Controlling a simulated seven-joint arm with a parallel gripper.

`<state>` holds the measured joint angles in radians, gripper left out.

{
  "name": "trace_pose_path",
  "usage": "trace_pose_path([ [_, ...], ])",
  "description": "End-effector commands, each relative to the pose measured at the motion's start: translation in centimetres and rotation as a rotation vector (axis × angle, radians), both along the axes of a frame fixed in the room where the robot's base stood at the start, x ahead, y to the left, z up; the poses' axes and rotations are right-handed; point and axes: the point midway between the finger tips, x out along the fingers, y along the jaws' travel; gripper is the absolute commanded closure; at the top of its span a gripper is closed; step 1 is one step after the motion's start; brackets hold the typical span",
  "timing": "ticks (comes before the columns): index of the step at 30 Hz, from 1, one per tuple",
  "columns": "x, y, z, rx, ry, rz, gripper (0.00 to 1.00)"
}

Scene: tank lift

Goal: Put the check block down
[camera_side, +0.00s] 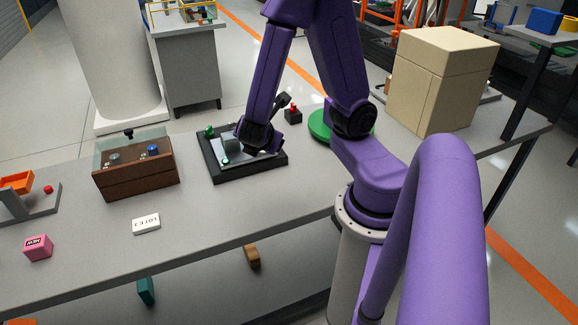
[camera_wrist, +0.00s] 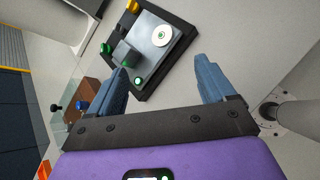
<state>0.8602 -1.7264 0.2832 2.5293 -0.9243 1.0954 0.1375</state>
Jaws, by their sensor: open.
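I cannot tell for sure which thing is the check block. A small grey-green block (camera_wrist: 124,53) stands on the metal plate of a black-framed fixture (camera_wrist: 180,57). It also shows on the fixture in the side view (camera_side: 226,146). My gripper (camera_wrist: 161,64) is open with nothing between its fingers. In the wrist view the left fingertip appears close to the block; contact cannot be told. The plate also bears a white disc (camera_wrist: 162,36) and a green button (camera_wrist: 138,81). In the side view my wrist is over the fixture and the fingertips are hard to make out.
A brown wooden box (camera_side: 135,178) with a clear cover stands left of the fixture. A white label (camera_side: 146,223) and a pink block (camera_side: 38,248) lie nearer the front. A red-topped button (camera_side: 293,112), a green disc (camera_side: 319,125) and a beige box (camera_side: 440,85) are to the right.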

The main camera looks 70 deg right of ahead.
Motion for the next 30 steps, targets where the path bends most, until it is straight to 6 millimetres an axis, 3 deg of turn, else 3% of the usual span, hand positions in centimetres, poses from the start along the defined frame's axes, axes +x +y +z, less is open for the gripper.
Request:
trace_pose_path([
  [9,-8.2,8.5,2.0,0.621,0.064,-0.266,0.17],
  [15,-11.7,12.4,3.9,0.876,0.147,-0.344,0.17],
  [20,-12.6,13.4,4.6,0.94,0.174,-0.363,0.17],
  [30,-12.6,13.4,4.5,0.939,0.175,-0.366,0.17],
])
